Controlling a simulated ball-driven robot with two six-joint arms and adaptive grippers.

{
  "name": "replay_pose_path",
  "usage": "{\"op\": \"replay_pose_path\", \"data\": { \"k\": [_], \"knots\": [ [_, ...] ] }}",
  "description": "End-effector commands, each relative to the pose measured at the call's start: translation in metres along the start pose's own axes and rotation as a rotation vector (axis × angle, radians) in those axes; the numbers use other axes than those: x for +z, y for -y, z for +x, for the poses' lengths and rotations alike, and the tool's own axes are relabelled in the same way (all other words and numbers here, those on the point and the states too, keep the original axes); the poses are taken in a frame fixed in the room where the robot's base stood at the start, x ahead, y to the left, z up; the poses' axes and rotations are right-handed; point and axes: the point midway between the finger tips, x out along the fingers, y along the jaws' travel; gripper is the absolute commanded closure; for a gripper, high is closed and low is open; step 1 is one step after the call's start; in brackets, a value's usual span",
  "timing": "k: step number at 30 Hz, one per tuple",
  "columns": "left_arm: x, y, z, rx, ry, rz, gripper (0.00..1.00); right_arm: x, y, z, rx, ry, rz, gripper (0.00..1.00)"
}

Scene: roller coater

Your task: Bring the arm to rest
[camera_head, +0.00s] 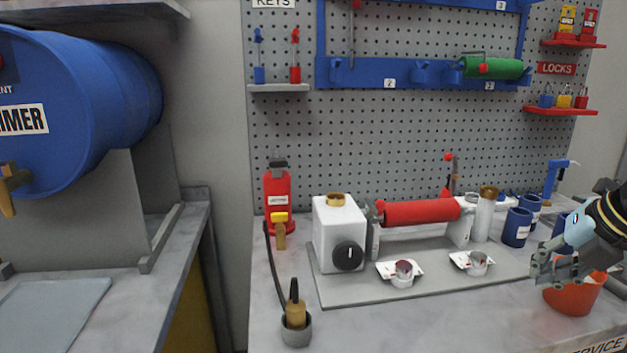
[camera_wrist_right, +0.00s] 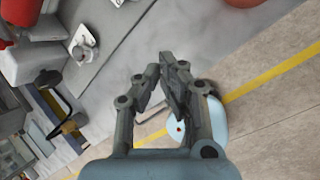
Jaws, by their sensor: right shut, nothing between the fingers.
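My right gripper (camera_head: 562,268) is at the right side of the head view, in front of and above an orange-red bowl (camera_head: 574,296) on the bench. Its fingers are shut with nothing between them. In the right wrist view the gripper (camera_wrist_right: 160,75) hangs over the bench's front edge and the floor. My left gripper does not show in either view.
The bench (camera_head: 270,320) holds a roller coater with a red roller (camera_head: 420,212) on a grey plate, small metal cups, blue cups (camera_head: 517,227) and a red bottle (camera_head: 278,200). A blue drum (camera_head: 80,110) is at left. The bench's front is mostly clear.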

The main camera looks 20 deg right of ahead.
Motion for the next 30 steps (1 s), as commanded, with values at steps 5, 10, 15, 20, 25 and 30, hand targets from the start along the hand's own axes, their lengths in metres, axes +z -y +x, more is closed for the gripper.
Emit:
{"op": "replay_pose_path", "data": {
  "k": [5,10,15,20,25,30],
  "knots": [
    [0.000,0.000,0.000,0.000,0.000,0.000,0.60,-0.093,0.019,0.022,-0.025,-0.045,0.492,1.00],
    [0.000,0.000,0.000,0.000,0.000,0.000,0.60,-0.166,0.020,0.022,-0.065,-0.029,1.031,1.00],
    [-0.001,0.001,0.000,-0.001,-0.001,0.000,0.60,-0.209,0.017,0.011,-0.106,0.020,1.468,1.00],
    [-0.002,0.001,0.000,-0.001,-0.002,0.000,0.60,-0.234,0.015,-0.001,-0.139,0.069,1.781,1.00],
    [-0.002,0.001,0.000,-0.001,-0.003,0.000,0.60,-0.255,0.015,-0.015,-0.177,0.128,2.067,1.00],
    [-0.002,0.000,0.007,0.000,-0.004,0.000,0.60,-0.267,0.027,0.018,-0.210,0.172,2.175,1.00]
  ]
}}
